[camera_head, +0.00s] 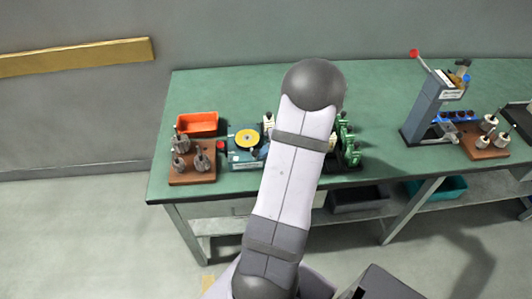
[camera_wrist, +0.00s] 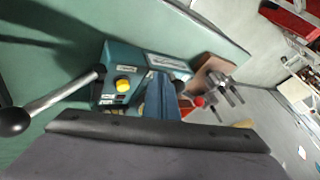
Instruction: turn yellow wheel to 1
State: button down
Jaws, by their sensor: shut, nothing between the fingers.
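The yellow wheel (camera_head: 247,138) lies flat on top of a teal machine (camera_head: 243,158) at the left of the green bench in the head view. A red knob (camera_head: 222,145) sits at its left. A teal machine body with a yellow button (camera_wrist: 123,85) is beyond the fingers. The wheel is not clearly seen there; a small yellowish patch (camera_wrist: 243,124) is too unclear to name. In the head view my arm hides my gripper.
A brown block with metal armatures (camera_head: 192,178) and an orange tray (camera_head: 197,123) stand left of the wheel. Green parts (camera_head: 348,145) stand right of my arm. A grey press (camera_head: 428,105) is farther right. A ball-ended lever (camera_wrist: 50,105) extends left in the wrist view.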

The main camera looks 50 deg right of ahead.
jog(key=m+b, duration=0.1)
jog(key=b, duration=0.1)
jog(key=a+h+b, duration=0.1)
jog(key=shift+w+a+f+m+b, duration=0.3)
jog(key=shift+f+m+b, duration=0.05)
jog(key=shift+f+m, duration=0.05)
jog(key=shift+w+a+m+h+b, duration=0.2)
jog(key=shift+a+m+h+b, duration=0.35)
jog(key=shift+b, duration=0.6)
jog(key=shift+w+a+r+m+h+b, duration=0.2)
jog(key=shift+w+a+m+h+b, duration=0.25)
jog(key=shift+m+b, duration=0.6)
jog(key=shift+w+a+r+b, duration=0.15)
jog(key=shift+w+a+b, duration=0.05)
jog(key=shift+a+b, duration=0.2)
jog(key=shift+r, duration=0.15)
jog(key=p+v, duration=0.4)
jog(key=v, duration=0.5)
jog(key=shift+s+r, duration=0.25)
jog(key=shift+s, duration=0.2)
